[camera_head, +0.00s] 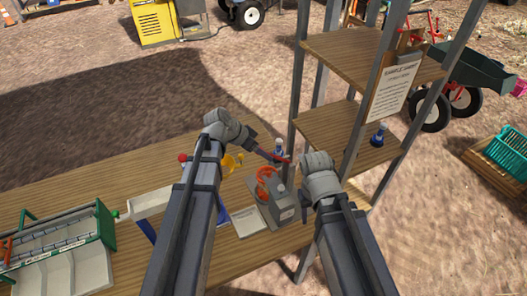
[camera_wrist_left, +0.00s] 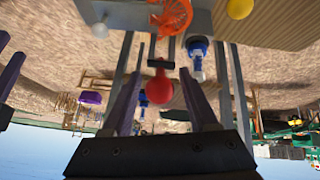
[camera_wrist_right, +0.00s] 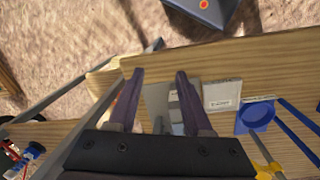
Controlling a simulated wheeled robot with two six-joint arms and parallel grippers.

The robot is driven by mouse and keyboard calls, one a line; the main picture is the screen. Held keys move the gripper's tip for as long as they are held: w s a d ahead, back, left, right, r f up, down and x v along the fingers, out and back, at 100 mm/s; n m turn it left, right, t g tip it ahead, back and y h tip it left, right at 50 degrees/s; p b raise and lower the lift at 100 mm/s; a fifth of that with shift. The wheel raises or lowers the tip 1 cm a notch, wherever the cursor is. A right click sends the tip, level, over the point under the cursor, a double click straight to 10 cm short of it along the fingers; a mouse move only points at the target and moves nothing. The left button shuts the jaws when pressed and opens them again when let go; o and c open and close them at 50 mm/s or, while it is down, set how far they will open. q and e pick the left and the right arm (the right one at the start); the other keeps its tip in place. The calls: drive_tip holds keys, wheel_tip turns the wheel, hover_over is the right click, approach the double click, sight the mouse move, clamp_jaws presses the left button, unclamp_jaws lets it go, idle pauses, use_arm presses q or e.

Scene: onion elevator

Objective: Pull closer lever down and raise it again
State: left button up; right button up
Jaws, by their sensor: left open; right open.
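A grey box-like device (camera_head: 281,208) with an orange-red coil (camera_head: 264,184) stands on the wooden table. In the left wrist view the coil (camera_wrist_left: 170,14) is at the top. A red ball knob (camera_wrist_left: 159,88) on a short red stem shows between the spread fingers of my left gripper (camera_wrist_left: 159,73); no contact with it is clear. In the head view my left gripper (camera_head: 270,156) reaches right, just beyond the device. My right gripper (camera_wrist_right: 160,72) is open and empty above the table edge, with the grey device (camera_wrist_right: 158,99) partly showing between its fingers.
A shelf rack (camera_head: 340,125) with grey posts stands close behind the grippers. A paper card (camera_head: 249,222) lies left of the device. A green-framed tray (camera_head: 60,245) is at left.

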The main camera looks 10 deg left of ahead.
use_arm(q)
drive_tip(key=p+v, duration=0.5)
drive_tip(key=v, duration=0.2)
use_arm(e)
wheel_tip(320, 180, up, 6)
drive_tip(key=shift+f, duration=0.2)
drive_tip(key=shift+c, duration=0.3)
